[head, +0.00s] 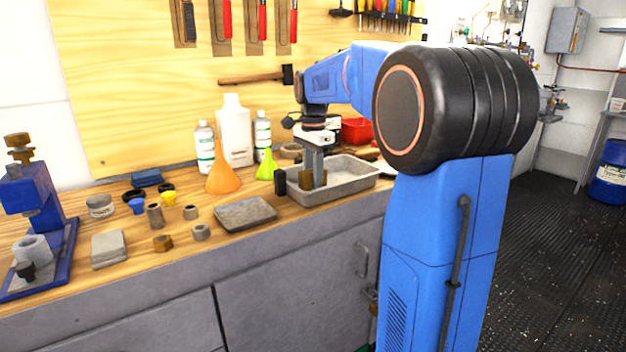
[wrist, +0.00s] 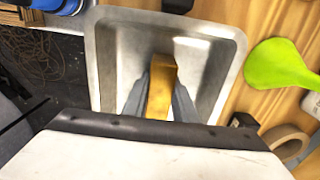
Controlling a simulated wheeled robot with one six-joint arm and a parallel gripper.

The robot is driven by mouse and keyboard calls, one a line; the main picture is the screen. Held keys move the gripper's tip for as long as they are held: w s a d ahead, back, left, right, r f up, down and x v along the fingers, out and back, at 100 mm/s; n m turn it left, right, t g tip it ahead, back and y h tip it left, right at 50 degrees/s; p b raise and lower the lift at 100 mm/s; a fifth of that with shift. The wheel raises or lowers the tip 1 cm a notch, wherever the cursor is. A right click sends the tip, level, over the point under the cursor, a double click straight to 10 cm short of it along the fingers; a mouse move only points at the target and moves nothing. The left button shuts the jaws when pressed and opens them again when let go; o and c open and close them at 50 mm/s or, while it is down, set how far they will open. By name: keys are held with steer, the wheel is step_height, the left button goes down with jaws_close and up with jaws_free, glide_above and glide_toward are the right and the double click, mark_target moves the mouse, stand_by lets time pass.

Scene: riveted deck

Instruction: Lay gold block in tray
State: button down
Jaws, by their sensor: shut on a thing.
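The gold block (head: 305,179) is held between the fingers of my gripper (head: 314,178), which point down at the left part of the tray. The tray (head: 347,190) is a shallow grey metal pan on the wooden bench. In the wrist view the gold block (wrist: 161,86) sits between the two grey fingers, with the tray (wrist: 104,55) around and beneath it. The fingertips look low, near or within the rim. I cannot tell whether the block touches the tray floor, as the near wall and fingers hide its lower end.
An orange funnel (head: 222,178) and a green funnel (head: 265,166) stand left of the tray, with white bottles (head: 234,130) behind. A black item (head: 280,182) is close to the tray's left end. A red bin (head: 357,130) is behind. A flat grey slab (head: 245,213) lies front left.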

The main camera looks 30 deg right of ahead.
steer(key=shift+f, duration=0.1)
steer(key=c, duration=1.4)
jaws_free()
steer(key=shift+c, duration=0.2)
step_height(320, 180, up, 12)
steer(key=shift+r, duration=0.1)
steer(key=s+a+f+n+t, duration=0.1)
steer(key=s+a+f+n, duration=0.4)
steer(key=s+f, duration=0.3)
steer(key=s+a+f+n+t, duration=0.2)
steer(key=s+a+f+n, duration=0.3)
steer(key=s+f, duration=0.3)
steer(key=s+a+f+n+t, duration=0.1)
steer(key=s+a+f+n, duration=0.4)
steer(key=s, duration=0.9)
step_height(320, 180, down, 4)
steer(key=n, duration=0.2)
steer(key=shift+a+n+t, duration=0.25)
steer(key=shift+n+t, duration=0.05)
steer(key=shift+t, duration=0.1)
steer(key=shift+s, duration=0.1)
